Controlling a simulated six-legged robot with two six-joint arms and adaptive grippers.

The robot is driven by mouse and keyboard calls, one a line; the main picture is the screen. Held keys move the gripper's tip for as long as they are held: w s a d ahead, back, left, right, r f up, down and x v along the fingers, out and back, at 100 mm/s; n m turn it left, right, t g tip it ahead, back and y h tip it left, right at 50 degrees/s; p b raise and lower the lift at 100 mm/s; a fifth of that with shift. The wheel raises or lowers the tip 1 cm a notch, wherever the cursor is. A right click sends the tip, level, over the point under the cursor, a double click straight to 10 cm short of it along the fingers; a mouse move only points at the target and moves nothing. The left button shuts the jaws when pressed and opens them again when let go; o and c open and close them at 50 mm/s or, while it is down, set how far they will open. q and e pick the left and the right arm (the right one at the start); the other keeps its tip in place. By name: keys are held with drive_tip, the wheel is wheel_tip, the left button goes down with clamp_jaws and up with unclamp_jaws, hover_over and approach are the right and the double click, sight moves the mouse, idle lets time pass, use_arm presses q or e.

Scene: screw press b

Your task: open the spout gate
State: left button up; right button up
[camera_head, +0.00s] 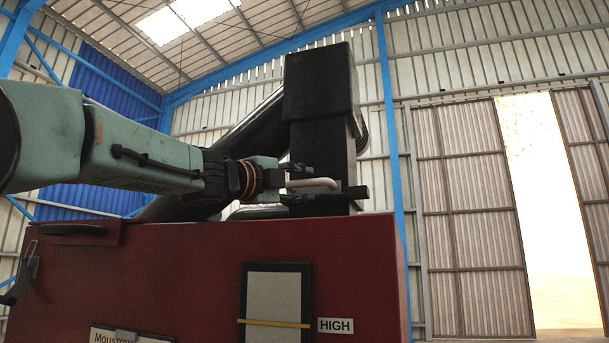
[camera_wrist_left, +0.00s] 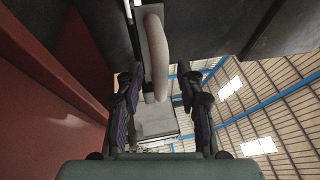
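A pale curved handle (camera_head: 314,185) sits low on the black spout (camera_head: 320,90), above the red machine body. It also shows in the left wrist view (camera_wrist_left: 155,50), running up the middle of the picture. My left gripper (camera_head: 303,183) reaches in from the left at the handle. In the left wrist view its two fingers (camera_wrist_left: 158,75) are apart, one on each side of the handle, with visible gaps between. The gate plate itself is hard to make out. My right gripper is in neither view.
The red machine body (camera_head: 200,270) fills the lower part of the head view, just below my left arm. It carries a dark-framed level window (camera_head: 273,295) and a "HIGH" label (camera_head: 335,325). Open air lies right of the spout, before a bright doorway (camera_head: 550,200).

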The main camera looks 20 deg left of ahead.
use_arm(q)
drive_tip(key=shift+w+d+r, duration=0.1)
drive_tip(key=shift+w+d, duration=0.1)
drive_tip(key=shift+d, duration=0.25)
drive_tip(key=shift+w+d+r, duration=0.1)
drive_tip(key=shift+w+d, duration=0.05)
drive_tip(key=shift+d, duration=0.25)
drive_tip(key=shift+a+f, duration=0.1)
drive_tip(key=shift+a, duration=0.5)
drive_tip(key=c, duration=0.3)
drive_tip(key=shift+d, duration=0.2)
clamp_jaws()
